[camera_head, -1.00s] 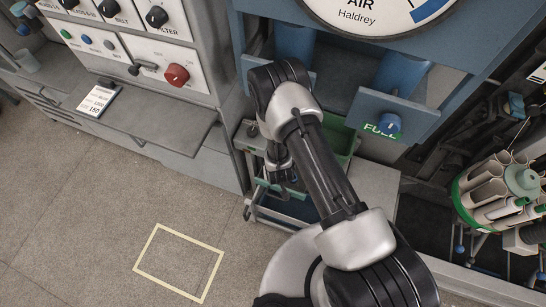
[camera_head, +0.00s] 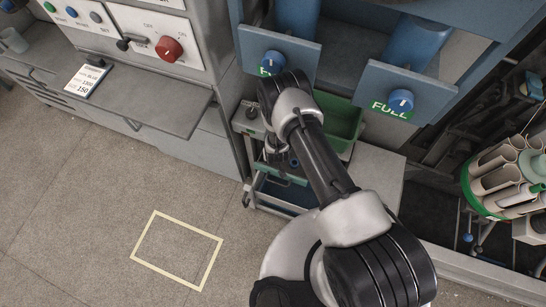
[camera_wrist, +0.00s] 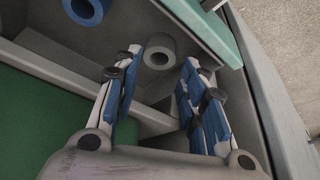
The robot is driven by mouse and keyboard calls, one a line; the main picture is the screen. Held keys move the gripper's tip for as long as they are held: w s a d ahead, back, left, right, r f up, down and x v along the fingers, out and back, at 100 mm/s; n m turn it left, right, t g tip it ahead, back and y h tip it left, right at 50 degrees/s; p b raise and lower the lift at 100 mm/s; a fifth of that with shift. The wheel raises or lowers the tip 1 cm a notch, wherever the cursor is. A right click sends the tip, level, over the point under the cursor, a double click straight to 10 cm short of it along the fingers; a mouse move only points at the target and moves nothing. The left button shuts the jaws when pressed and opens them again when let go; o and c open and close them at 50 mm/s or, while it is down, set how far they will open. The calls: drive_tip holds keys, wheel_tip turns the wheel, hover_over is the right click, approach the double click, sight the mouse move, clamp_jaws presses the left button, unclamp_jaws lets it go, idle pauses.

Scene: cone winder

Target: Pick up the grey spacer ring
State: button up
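The grey spacer ring (camera_wrist: 160,40) shows in the wrist view inside a grey-walled compartment, near its wall. My gripper (camera_wrist: 161,60) is open, with its two blue-padded fingers apart on either side of the ring in the picture. Nothing is held between them, and I cannot tell whether either finger touches the ring. In the head view my gripper hangs low over the cart, largely hidden by my arm, and I cannot make out the grey ring there.
Compartment walls (camera_wrist: 70,62) stand close around the fingers, with a green surface (camera_wrist: 35,125) at the left. In the head view a green bin (camera_head: 342,122) sits on the cart beside my arm. Blue machine housings stand above. Open floor with a yellow outline (camera_head: 178,250) lies left.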

drive_tip(key=b+x, duration=0.2)
drive_tip(key=x, duration=0.2)
drive_tip(key=shift+d+f, duration=0.1)
drive_tip(key=shift+f, duration=0.2)
drive_tip(key=shift+c, duration=0.2)
drive_tip(key=c, duration=0.4)
drive_tip(key=shift+s+r, duration=0.1)
drive_tip(key=shift+r, duration=0.05)
